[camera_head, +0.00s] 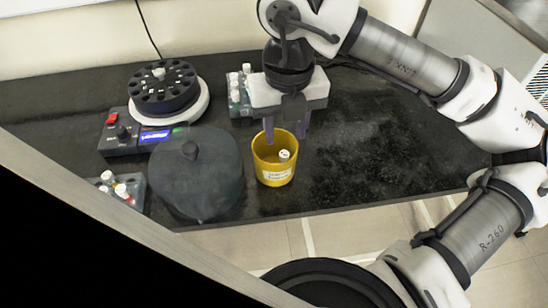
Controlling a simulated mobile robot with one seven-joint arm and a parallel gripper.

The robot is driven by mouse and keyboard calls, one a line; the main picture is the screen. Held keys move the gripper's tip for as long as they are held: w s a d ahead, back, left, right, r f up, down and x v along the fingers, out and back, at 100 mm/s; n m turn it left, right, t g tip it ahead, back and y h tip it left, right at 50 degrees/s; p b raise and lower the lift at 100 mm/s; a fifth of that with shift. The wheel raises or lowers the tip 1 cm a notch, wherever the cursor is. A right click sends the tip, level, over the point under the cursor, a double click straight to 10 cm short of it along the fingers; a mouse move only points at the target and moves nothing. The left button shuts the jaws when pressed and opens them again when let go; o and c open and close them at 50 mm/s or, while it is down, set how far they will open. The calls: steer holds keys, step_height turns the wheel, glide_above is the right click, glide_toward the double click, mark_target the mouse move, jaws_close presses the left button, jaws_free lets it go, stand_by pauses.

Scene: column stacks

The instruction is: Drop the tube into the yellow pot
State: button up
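The yellow pot (261,163) stands upright on the dark bench near its front edge, with a white label on its side. A white-capped tube (285,155) shows inside the pot, its cap near the rim; its lower part is hidden by the pot wall. My gripper (286,132) points down just above and behind the pot. Its two fingers are spread apart and I see no tube between them.
A dark rounded lid-like object (196,175) with a knob stands left of the pot. A centrifuge-like device (165,92) is behind it. Tube racks stand at the back (240,92) and front left (121,190). The bench (380,150) right of the pot is clear.

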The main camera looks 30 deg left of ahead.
step_height(320, 180, up, 14)
stand_by(0.6)
steer(key=shift+f, duration=0.1)
stand_by(0.4)
